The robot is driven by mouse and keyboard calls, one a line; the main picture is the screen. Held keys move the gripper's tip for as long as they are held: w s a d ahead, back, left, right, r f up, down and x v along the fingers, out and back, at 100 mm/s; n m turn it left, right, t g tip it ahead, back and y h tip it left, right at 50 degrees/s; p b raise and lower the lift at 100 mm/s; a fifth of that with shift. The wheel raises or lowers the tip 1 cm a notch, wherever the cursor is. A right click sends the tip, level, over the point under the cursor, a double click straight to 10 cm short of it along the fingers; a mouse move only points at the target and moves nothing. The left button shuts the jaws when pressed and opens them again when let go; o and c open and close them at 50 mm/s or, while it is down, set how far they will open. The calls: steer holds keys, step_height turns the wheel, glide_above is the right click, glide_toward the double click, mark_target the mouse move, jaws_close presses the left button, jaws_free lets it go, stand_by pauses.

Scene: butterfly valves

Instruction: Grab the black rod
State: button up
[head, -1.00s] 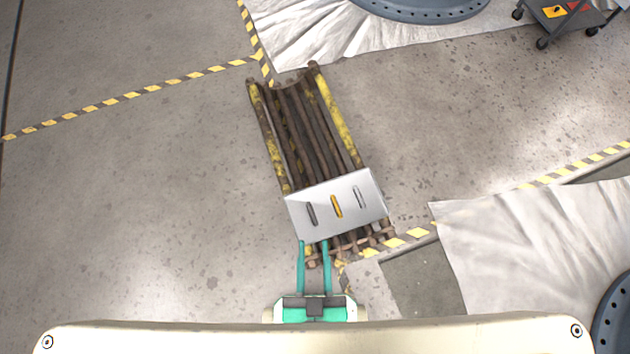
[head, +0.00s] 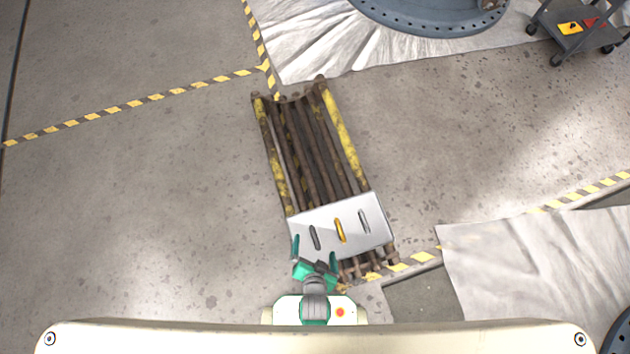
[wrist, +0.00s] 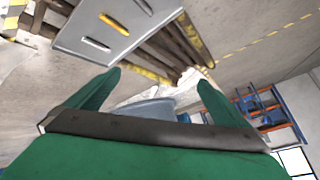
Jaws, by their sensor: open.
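The black rod (head: 314,238) lies on a silver plate (head: 352,206), left of a yellow-orange rod (head: 340,230) and a grey rod (head: 364,221). My gripper (head: 314,250) is open and empty. In the head view its two green fingers overlap the plate's lower left part, one on each side of the black rod's lower end. Their height above the plate is unclear. In the wrist view the fingers (wrist: 158,80) are spread, and the plate (wrist: 80,30) is at upper left, outside the gap, with the yellow-orange rod (wrist: 114,24) in the middle.
The plate rests on a rusty stack of bars with yellow side rails (head: 342,130). White sheets (head: 540,260) lie at right and top, with a large blue-grey flange (head: 430,18) at top. A cart (head: 578,30) stands at upper right. The floor at left is clear.

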steer(key=w+f+m+g, duration=0.3)
steer(key=w+f, duration=0.1)
steer(key=f, duration=0.7)
steer(key=m+g, duration=0.5)
steer(key=g, duration=0.1)
glide_above(315, 238)
step_height(315, 238, down, 9)
steer(key=shift+w+f, duration=0.1)
steer(key=shift+f, duration=5.05)
steer(key=shift+a, duration=0.1)
steer(key=c, duration=0.9)
steer(key=shift+r, duration=0.3)
